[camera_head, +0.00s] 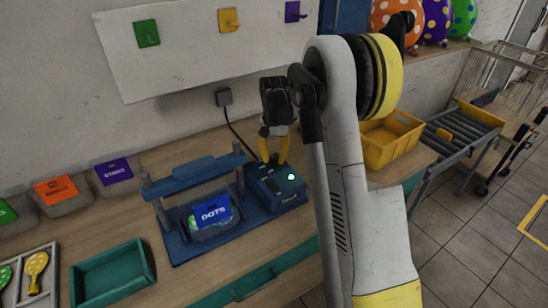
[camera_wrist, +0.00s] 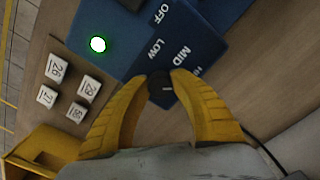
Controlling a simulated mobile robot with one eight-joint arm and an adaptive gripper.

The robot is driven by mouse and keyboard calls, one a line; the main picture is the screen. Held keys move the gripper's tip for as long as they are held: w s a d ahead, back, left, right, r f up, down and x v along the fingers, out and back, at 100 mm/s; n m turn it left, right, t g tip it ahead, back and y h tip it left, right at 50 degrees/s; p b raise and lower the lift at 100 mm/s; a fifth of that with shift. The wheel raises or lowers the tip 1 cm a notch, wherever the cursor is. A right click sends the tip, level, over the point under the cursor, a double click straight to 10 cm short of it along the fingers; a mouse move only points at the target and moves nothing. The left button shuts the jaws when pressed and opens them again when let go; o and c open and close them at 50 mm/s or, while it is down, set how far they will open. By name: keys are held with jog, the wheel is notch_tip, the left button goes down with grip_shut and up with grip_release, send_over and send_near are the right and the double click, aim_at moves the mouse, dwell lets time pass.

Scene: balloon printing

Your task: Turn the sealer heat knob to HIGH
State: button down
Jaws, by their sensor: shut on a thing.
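The blue heat sealer (camera_head: 182,247) stands on the wooden bench, with its control box (camera_head: 280,200) at its right end. A green light (camera_head: 291,177) is lit on the box; it also shows in the wrist view (camera_wrist: 98,44). My gripper (camera_head: 272,160) points down over the back of the box. In the wrist view the yellow fingers of my gripper (camera_wrist: 162,85) are shut on the black knob (camera_wrist: 161,90), one on each side.
A teal tray (camera_head: 112,277) and labelled bins (camera_head: 57,191) are to the left. A yellow crate (camera_head: 390,139) is to the right. Small numbered blocks (camera_wrist: 80,112) lie near the box.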

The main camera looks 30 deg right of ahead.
aim_at(273, 158)
jog(key=shift+m, duration=0.7)
jog(key=c, duration=1.1)
grip_release()
jog(key=shift+o, duration=0.2)
notch_tip(273, 158, up, 12)
jog(key=shift+a+r, duration=0.1)
jog(key=shift+a, duration=0.05)
